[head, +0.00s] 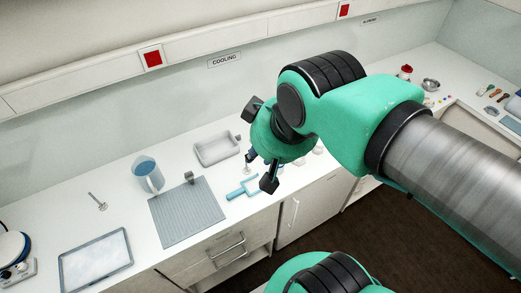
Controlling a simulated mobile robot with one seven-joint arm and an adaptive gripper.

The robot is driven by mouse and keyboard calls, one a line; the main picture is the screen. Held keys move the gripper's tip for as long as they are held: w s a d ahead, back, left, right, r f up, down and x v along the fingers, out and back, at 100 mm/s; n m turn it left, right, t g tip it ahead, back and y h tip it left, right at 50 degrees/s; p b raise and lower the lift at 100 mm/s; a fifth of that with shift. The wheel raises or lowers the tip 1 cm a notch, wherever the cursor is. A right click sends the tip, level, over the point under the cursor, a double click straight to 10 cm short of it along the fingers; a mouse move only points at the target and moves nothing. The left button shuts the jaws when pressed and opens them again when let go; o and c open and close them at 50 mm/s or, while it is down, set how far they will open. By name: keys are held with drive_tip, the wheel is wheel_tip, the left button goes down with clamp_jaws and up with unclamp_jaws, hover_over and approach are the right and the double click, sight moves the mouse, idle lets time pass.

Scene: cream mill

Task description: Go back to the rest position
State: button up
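My gripper (258,172) is at the end of my green arm, in the middle of the head view. It hangs over the front part of the white counter (120,180), pointing down and to the left. Its dark fingers are small and partly hidden by the wrist, and I cannot tell how far apart they are. A blue scoop (243,188) lies on the counter just left of the fingers. I see nothing clearly held.
A grey ribbed mat (185,212), a blue-tinted jug (148,174), a grey tray (217,149) and a white-topped tray (95,262) stand on the counter. A metal bowl (430,85) is on the right-hand counter. Dark floor (345,235) lies open in front of the cabinets.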

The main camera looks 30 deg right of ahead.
wheel_tip(320, 180, down, 10)
drive_tip(key=b, duration=1)
